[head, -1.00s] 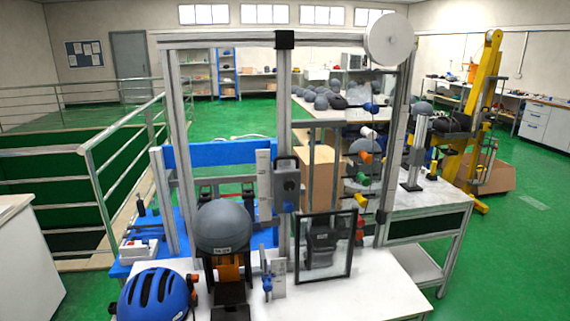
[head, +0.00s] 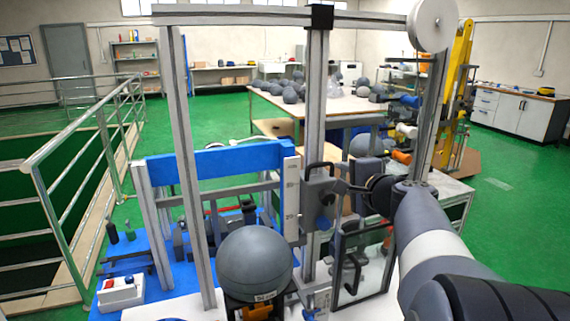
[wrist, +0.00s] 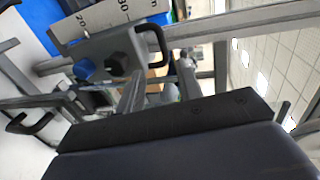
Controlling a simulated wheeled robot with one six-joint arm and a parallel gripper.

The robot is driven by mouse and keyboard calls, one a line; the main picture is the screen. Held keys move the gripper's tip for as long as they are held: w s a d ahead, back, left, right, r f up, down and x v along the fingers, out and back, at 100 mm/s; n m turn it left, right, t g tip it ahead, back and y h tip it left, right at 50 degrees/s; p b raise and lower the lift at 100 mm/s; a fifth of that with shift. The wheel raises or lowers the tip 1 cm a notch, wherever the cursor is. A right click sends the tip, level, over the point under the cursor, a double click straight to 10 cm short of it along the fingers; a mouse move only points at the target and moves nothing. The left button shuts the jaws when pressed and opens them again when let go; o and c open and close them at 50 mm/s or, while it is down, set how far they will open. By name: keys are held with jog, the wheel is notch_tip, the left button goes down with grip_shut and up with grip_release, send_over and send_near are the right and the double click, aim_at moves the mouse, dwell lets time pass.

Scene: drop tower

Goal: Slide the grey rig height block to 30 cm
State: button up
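The grey rig height block (head: 319,198) sits on the upright metal post, with a black handle on top and a blue knob low on its front. Beside it on the left stands a pale scale plate (head: 291,192). In the wrist view the block (wrist: 104,52) lies against the scale plate (wrist: 92,22), where 20 and 30 can be read; the block's exact reading is unclear. My gripper (head: 349,187) is just right of the block. In the wrist view my gripper (wrist: 160,77) has its fingers apart with nothing clearly between them, short of the block.
A grey ball-shaped headform (head: 254,264) stands in front of the post at lower left. A black-framed clear panel (head: 362,262) stands below my arm. The frame's right upright (head: 437,115) is close behind my arm. A white switch box (head: 121,292) is at lower left.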

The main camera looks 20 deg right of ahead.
aim_at(322, 165)
jog(key=x, duration=0.3)
jog(key=p+x, duration=0.1)
jog(key=x, duration=0.6)
jog(key=shift+w+d+r, duration=0.2)
jog(key=shift+w, duration=0.25)
jog(key=shift+c, duration=0.5)
grip_shut()
